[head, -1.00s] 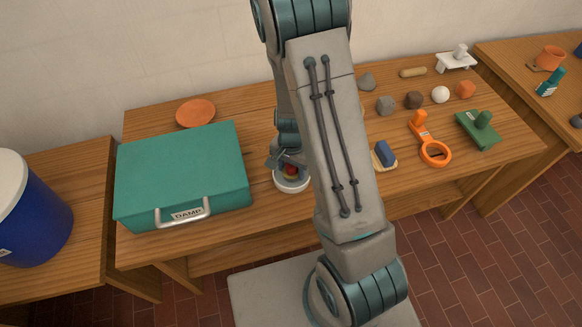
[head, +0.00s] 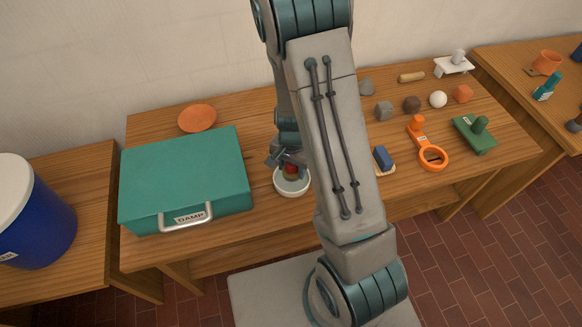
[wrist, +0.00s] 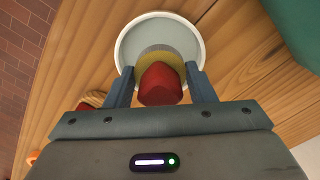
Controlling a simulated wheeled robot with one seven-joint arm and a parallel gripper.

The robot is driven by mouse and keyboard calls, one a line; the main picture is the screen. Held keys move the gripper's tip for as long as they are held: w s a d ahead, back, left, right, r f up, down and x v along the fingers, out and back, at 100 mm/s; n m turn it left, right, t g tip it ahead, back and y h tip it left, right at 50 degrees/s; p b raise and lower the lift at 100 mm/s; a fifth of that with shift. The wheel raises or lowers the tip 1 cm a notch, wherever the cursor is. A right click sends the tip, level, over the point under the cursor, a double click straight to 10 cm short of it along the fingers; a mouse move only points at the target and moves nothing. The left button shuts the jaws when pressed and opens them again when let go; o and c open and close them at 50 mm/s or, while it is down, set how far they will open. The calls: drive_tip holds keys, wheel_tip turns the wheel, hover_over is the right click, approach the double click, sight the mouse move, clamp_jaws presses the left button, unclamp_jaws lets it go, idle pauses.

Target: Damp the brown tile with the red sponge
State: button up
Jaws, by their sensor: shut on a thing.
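My gripper (head: 288,160) points down at the white bowl (head: 292,190) on the middle of the table. In the wrist view its two fingers (wrist: 160,78) are shut on the red sponge (wrist: 160,86), a red grip with a round yellowish pad under it. The sponge also shows as a small red patch in the head view (head: 291,170). The pad is over the near part of the bowl (wrist: 123,48), which has a grey-blue inside; I cannot tell whether they touch. I cannot make out a brown tile for certain; a round orange-brown disc (head: 197,117) lies behind the teal box.
The teal box (head: 185,180) labelled DAMP stands left of the bowl, close to my gripper. A blue-topped sponge (head: 384,157), orange ring tool (head: 432,158), green block tool (head: 475,135) and several lumps lie right. A blue bin (head: 40,220) stands far left.

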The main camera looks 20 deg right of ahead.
drive_tip(key=shift+r+p, duration=1.6)
drive_tip(key=shift+r, duration=0.65)
drive_tip(key=shift+f, duration=0.1)
drive_tip(key=shift+w+n, duration=0.5)
drive_tip(key=shift+n, duration=0.1)
drive_tip(key=shift+w+r+n, duration=0.35)
drive_tip(key=shift+w+n, duration=0.5)
drive_tip(key=shift+n, duration=0.45)
drive_tip(key=shift+w+r+n, duration=0.3)
drive_tip(key=shift+w+n, duration=0.6)
drive_tip(key=shift+n, duration=0.4)
drive_tip(key=shift+w+r+n, duration=0.35)
drive_tip(key=shift+w+n, duration=0.5)
drive_tip(key=shift+n, duration=0.45)
